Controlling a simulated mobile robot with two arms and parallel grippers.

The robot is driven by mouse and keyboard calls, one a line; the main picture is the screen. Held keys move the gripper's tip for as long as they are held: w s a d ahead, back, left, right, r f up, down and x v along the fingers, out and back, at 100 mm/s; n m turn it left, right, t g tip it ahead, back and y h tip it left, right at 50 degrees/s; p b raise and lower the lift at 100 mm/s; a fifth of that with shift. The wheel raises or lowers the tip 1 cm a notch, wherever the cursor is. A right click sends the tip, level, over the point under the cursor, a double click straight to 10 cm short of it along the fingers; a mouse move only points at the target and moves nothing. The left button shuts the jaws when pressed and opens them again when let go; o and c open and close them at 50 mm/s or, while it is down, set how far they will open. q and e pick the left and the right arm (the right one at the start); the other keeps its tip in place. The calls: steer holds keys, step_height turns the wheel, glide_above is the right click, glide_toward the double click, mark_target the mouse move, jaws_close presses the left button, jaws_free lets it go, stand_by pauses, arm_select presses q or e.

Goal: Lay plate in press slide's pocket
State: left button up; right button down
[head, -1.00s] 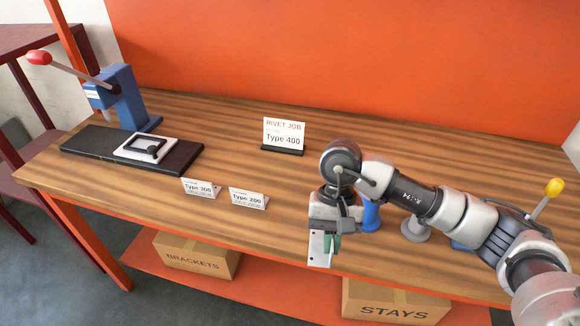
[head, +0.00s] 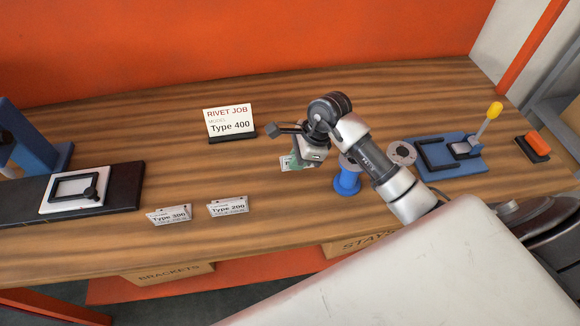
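The press slide (head: 118,197) is a dark flat bar at the left. It carries a white block (head: 48,204) with a black-edged rectangular pocket (head: 72,187) that has a round black knob at its lower right corner. My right gripper (head: 298,152) is above the table's middle, well to the right of the slide. It appears shut on a small pale plate (head: 286,163) with a greenish part and partly hidden lettering. The arm and fingers hide much of the plate. My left gripper is not in view.
A blue press (head: 35,150) stands behind the slide, cut off at left. Cards Type 400 (head: 230,122), Type 300 (head: 168,215) and Type 200 (head: 228,206) stand between.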

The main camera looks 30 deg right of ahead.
mark_target(295, 179)
step_height(295, 179, down, 4)
steer(key=shift+w+a+f+p, duration=0.1)
steer(key=shift+w+a+p, duration=0.05)
steer(key=shift+p, duration=0.2)
steer(key=shift+f, duration=0.25)
steer(key=shift+f, duration=0.2)
steer(key=c, duration=1.3)
jaws_free()
steer(key=shift+r, duration=0.1)
steer(key=shift+c, duration=0.2)
